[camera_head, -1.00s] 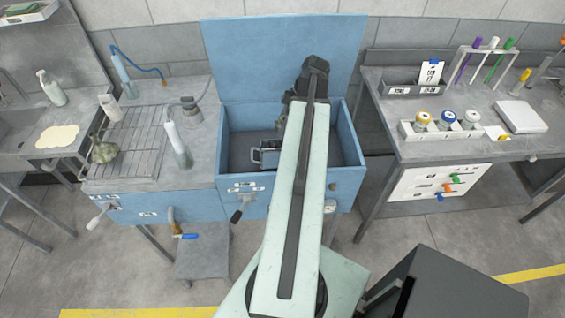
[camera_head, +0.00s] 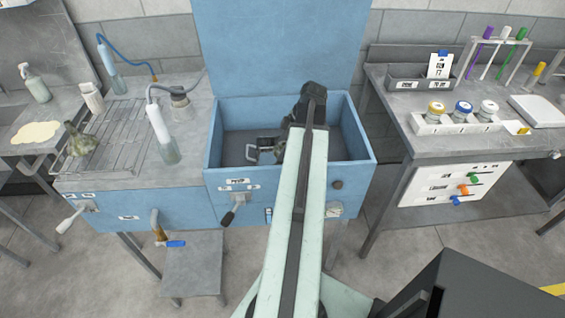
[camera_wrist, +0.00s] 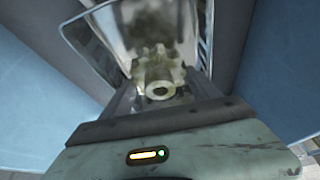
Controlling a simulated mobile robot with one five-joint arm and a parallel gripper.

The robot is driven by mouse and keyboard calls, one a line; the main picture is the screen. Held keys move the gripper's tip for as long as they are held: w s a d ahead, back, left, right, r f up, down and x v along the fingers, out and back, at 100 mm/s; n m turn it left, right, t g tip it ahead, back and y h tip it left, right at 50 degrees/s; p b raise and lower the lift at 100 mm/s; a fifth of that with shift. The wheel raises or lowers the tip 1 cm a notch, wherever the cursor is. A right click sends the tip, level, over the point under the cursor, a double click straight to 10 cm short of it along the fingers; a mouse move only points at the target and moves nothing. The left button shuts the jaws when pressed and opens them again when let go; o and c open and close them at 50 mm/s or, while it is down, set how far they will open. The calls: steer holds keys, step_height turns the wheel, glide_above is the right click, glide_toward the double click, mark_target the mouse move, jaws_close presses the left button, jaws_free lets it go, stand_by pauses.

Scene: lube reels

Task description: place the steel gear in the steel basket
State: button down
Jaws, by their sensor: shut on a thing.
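My gripper (camera_wrist: 160,85) is shut on the steel gear (camera_wrist: 158,72), a toothed metal piece with a round hole, seen close up in the wrist view. In the head view my arm reaches over the open blue tank, and my own arm end hides the gear or most of it. The steel basket (camera_head: 264,152), small and grey with a handle on its left, sits inside the tank, left of my arm end and partly hidden by it. The wrist view is blurred beyond the gear. I cannot tell whether the gear is inside the basket or above it.
The blue tank (camera_head: 350,143) has raised walls and an upright lid (camera_head: 270,45). A wire rack (camera_head: 118,130) and bottles stand on the left bench. A grey bench (camera_head: 440,145) with jars and a tube stand is on the right. The tank floor left of the basket looks clear.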

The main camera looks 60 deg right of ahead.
steer(key=shift+f+b, duration=1.9)
steer(key=shift+b, duration=0.05)
steer(key=shift+r, duration=0.2)
steer(key=shift+f, duration=0.1)
steer(key=shift+c, duration=0.9)
jaws_free()
steer(key=p+v, duration=1.1)
steer(key=v, duration=0.1)
